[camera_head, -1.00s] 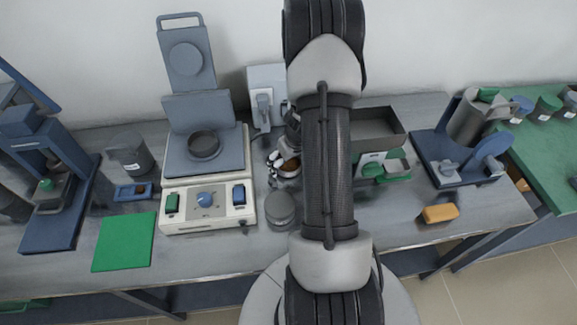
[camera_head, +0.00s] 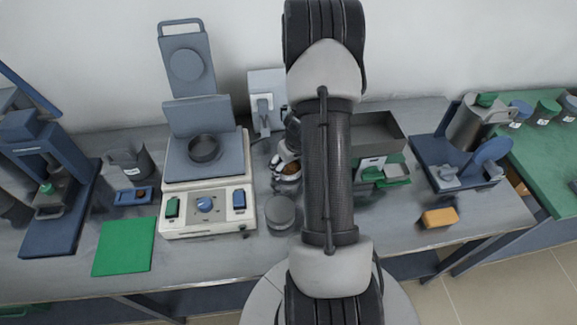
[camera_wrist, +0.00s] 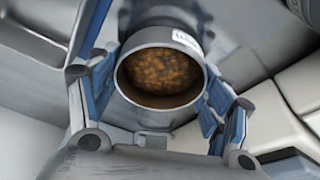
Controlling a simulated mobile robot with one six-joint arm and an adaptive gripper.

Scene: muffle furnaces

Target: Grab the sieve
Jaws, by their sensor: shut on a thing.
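My gripper (camera_head: 285,168) is shut on a round grey metal vessel (camera_wrist: 127,76) with brown grains inside. The vessel has a white label on its far side, and the blue-padded fingers stand on its left and right. In the head view my arm hides part of it, and I cannot tell whether it touches the table. I cannot tell for sure which thing is the sieve. A dark round ring (camera_head: 205,148) sits on the blue-grey plate of the white device, and a grey round can (camera_head: 280,213) stands in front of my gripper.
The white control box (camera_head: 208,213) is close on the left, with a green mat (camera_head: 124,246) beyond it. An open grey box (camera_head: 378,133) and green containers (camera_head: 386,174) are right of my arm. A yellow block (camera_head: 440,217) lies near the front right.

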